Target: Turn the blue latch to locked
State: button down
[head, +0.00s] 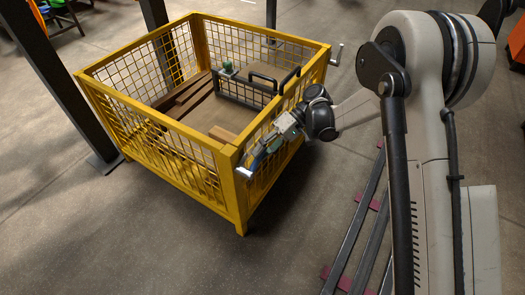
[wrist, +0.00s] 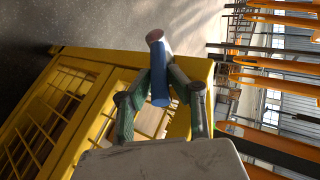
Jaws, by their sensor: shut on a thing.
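The blue latch (wrist: 160,86) shows in the wrist view as a short blue bar with a pale round end, at the yellow frame of the crate. In the head view the latch (head: 256,161) is small and partly hidden by my gripper, at the near right corner of the yellow mesh crate (head: 229,160). My gripper (head: 264,153) reaches this corner from the right. In the wrist view its two green-grey fingers (wrist: 161,80) close on the latch from both sides. I cannot tell the latch's locked or unlocked state.
A second metal handle (head: 337,54) sticks out at the crate's far right corner. A dark post (head: 62,80) stands at the left. The floor in front is clear.

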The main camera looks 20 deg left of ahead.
jog(key=c, duration=1.6)
grip_release()
jog(key=shift+c, duration=0.2)
notch_tip(320, 180, up, 10)
jog(key=shift+r, duration=0.1)
